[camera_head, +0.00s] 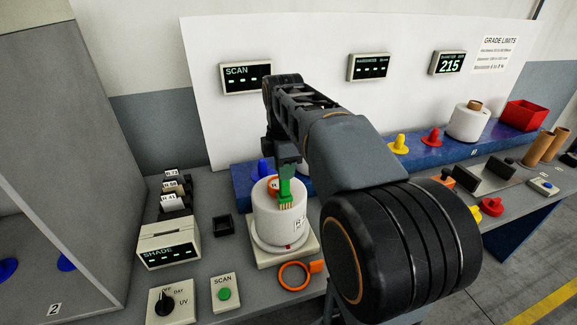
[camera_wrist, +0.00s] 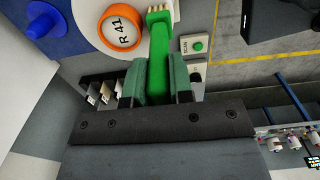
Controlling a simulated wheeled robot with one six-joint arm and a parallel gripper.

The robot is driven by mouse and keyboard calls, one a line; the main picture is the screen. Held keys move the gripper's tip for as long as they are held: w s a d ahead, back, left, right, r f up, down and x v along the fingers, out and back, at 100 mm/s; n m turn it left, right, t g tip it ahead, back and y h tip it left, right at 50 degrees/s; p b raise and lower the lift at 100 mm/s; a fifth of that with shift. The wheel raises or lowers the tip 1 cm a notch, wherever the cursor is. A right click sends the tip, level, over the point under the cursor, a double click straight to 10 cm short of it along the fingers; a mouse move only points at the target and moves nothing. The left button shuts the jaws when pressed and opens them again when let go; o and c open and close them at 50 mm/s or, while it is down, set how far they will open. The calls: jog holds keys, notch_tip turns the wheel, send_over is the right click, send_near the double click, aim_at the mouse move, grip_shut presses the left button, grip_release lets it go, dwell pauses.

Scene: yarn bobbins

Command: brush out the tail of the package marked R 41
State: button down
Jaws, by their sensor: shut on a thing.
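The white yarn package (camera_head: 268,218) stands upright on a pale square stand (camera_head: 262,254). The orange end of its core, marked R 41, shows in the wrist view (camera_wrist: 121,28). My gripper (camera_head: 288,160) is shut on a green brush (camera_head: 285,188), also seen in the wrist view (camera_wrist: 158,48). The brush hangs with its pale bristles down at the package's upper front; I cannot tell whether they touch the yarn. I cannot make out a loose tail.
A shade box (camera_head: 168,243), a scan button box (camera_head: 225,293) and an orange ring (camera_head: 294,276) lie around the stand. A small black tray (camera_head: 222,225) is to its left. A blue shelf (camera_head: 432,150) carries coloured cones. My arm hides the bench centre.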

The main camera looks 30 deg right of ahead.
jog(key=shift+w+a, duration=0.15)
jog(key=shift+a, duration=0.8)
jog(key=shift+d+f, duration=0.1)
jog(key=shift+d, duration=0.1)
dwell(0.6)
jog(key=shift+s+d+p, duration=0.2)
jog(key=shift+d, duration=0.5)
jog(key=shift+s+d+p, duration=0.15)
jog(key=shift+s+d, duration=0.05)
jog(key=shift+d, duration=0.45)
jog(key=shift+d+f, duration=0.1)
jog(key=shift+d, duration=0.1)
jog(key=shift+w+a, duration=0.1)
jog(key=shift+a, duration=0.4)
